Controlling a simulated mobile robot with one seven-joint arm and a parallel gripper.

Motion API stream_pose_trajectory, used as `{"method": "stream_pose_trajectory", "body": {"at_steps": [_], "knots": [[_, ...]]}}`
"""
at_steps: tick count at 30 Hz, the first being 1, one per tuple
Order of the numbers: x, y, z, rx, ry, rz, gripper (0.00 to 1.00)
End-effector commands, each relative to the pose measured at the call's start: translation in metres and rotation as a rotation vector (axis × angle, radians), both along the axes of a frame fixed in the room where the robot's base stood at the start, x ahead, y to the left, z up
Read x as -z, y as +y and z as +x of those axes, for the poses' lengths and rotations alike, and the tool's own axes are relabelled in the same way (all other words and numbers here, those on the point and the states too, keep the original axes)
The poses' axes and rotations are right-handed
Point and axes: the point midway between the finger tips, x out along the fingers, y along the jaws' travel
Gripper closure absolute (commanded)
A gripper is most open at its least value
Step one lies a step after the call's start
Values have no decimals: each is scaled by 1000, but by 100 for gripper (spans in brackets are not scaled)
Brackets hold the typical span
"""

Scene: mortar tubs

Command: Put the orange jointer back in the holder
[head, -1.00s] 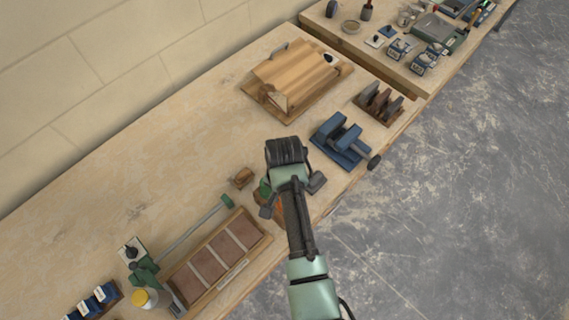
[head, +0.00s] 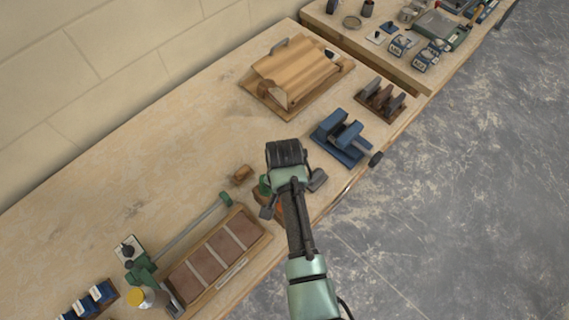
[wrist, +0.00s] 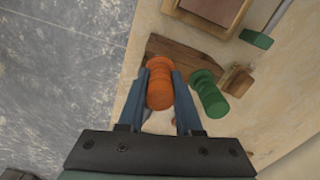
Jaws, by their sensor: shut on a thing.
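My gripper (wrist: 160,76) is shut on the orange jointer (wrist: 160,90), with one finger on each side of its ridged round handle. Below it in the wrist view is the wooden holder (wrist: 175,50), partly hidden by the handle and fingers. The green jointer (wrist: 208,94) stands close to the right of my gripper, apart from the fingers. In the head view my wrist covers most of the holder; the green handle (head: 264,186) peeks out at its left. Whether the orange jointer touches the holder cannot be told.
A small wooden block (head: 242,174) lies beside the holder. A wooden tray of brown tiles (head: 262,243) is at lower left, with a green-handled tool (head: 225,199) by it. A blue rack (head: 340,137) stands right of my wrist. The bench edge drops to the floor.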

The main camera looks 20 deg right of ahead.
Motion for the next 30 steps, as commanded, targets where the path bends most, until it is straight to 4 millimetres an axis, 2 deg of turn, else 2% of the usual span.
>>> {"method": "stream_pose_trajectory", "body": {"at_steps": [3,11,12,17,23,28,30], "knots": [[7,0,0,-1,0,0,100],[7,0,0,0,0,0,100],[7,0,0,0,0,0,61],[7,0,0,0,0,0,32],[7,0,0,0,0,0,32],[8,0,0,0,1,0,5],[8,0,0,0,1,0,2]]}}
